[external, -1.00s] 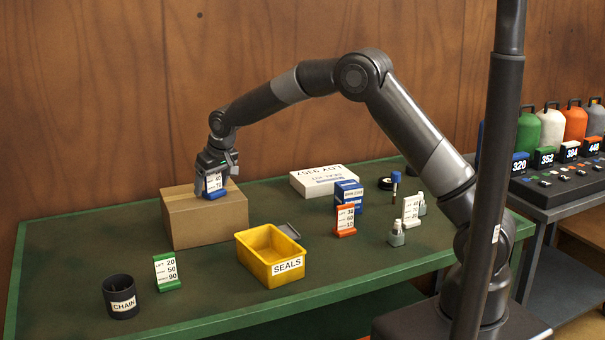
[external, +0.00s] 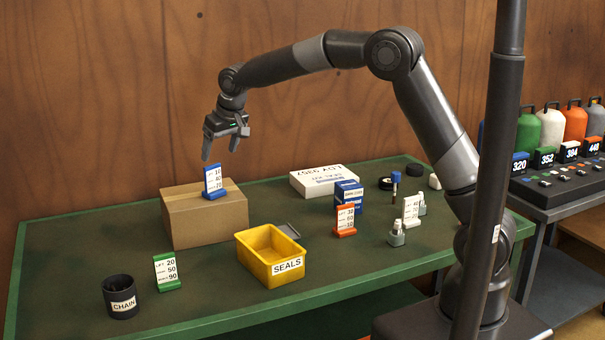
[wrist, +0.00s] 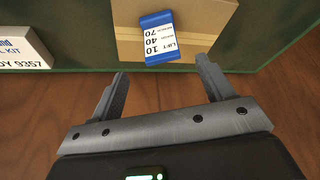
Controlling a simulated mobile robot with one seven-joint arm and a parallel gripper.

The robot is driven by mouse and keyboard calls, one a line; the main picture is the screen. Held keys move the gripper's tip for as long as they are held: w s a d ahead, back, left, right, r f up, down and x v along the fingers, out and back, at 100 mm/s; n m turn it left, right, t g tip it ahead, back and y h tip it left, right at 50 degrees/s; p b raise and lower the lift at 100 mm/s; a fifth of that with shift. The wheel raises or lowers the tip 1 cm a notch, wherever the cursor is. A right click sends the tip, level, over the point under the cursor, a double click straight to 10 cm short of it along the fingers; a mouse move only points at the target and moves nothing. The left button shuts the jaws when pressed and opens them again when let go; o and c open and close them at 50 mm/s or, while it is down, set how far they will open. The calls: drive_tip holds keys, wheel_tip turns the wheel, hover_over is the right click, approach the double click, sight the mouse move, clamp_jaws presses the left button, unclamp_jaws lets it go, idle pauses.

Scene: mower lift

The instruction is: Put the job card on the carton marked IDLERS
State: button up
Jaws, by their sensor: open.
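The job card, a white card with printed numbers in a blue stand (external: 214,182), stands upright on top of the brown carton (external: 207,221) at the back left of the bench. In the wrist view the blue card (wrist: 160,38) lies ahead of the fingers, on the carton (wrist: 205,18). No IDLERS marking shows on the carton faces in view. My gripper (external: 221,153) is open and empty above the carton, apart from the card. Its two spread fingers also show in the wrist view (wrist: 162,88).
A yellow SEALS bin (external: 270,262), a black CHAIN cup (external: 121,297) and a green-stand card (external: 166,272) stand in front. An orange-stand card (external: 345,220), a white-stand card (external: 410,212), a blue box (external: 348,195) and a white box (external: 323,181) stand to the right.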

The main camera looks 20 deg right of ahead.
drive_tip(key=s+d+r+m, duration=0.1)
drive_tip(key=s+d+r, duration=0.25)
drive_tip(key=d, duration=0.45)
drive_tip(key=s+d+r+m, duration=0.1)
drive_tip(key=s+d+r, duration=0.2)
drive_tip(key=s+d, duration=0.35)
drive_tip(key=s+d+r, duration=0.2)
drive_tip(key=d+r, duration=0.2)
drive_tip(key=d, duration=0.6)
drive_tip(key=s+d+f+m, duration=0.1)
drive_tip(key=s+d+f, duration=0.1)
drive_tip(key=s+d, duration=0.5)
drive_tip(key=s+d+f+m+t+h, duration=0.1)
drive_tip(key=s+d+f, duration=0.2)
drive_tip(key=s+d, duration=0.4)
drive_tip(key=s, duration=0.7)
drive_tip(key=shift+s+f+m+t+h, duration=0.3)
drive_tip(key=shift+s+f, duration=0.05)
drive_tip(key=shift+s, duration=0.05)
